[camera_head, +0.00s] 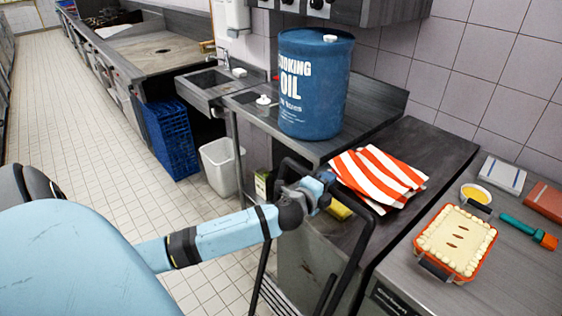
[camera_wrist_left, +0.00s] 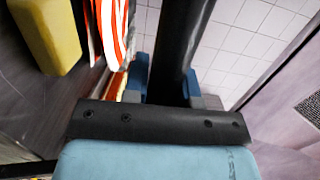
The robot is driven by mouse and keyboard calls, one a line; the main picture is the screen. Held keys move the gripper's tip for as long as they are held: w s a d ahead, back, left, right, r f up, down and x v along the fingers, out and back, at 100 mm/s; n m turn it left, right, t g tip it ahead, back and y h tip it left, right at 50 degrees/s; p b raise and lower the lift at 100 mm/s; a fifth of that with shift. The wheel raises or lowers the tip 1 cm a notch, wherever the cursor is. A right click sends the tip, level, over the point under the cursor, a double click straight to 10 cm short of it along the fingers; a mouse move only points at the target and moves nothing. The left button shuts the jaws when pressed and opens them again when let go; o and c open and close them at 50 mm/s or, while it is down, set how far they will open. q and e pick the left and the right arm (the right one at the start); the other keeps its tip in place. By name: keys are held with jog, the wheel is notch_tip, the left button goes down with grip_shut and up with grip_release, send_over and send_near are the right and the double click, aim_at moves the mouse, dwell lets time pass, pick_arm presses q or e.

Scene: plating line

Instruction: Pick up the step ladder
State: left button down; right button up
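The step ladder (camera_head: 354,259) is a black tubular frame in the head view, standing tilted in front of the counter. Its lower part runs out of the bottom of the picture. My left gripper (camera_head: 325,184) is at its top bar. In the left wrist view, the black bar (camera_wrist_left: 180,45) passes between the two blue fingers of the left gripper (camera_wrist_left: 166,88), with a finger close against each side. The gripper looks shut on the bar. My right gripper is in neither view.
A counter beside the ladder holds a red-and-white striped cloth (camera_head: 377,178) and a blue cooking oil drum (camera_head: 313,85). A pie (camera_head: 456,240) sits on the right counter. Blue crates (camera_head: 170,138) and a white bin (camera_head: 220,162) stand behind. The tiled floor (camera_head: 80,130) at left is clear.

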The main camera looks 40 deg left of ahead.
pick_arm(q)
jog(key=shift+r, duration=0.25)
jog(key=shift+r, duration=0.1)
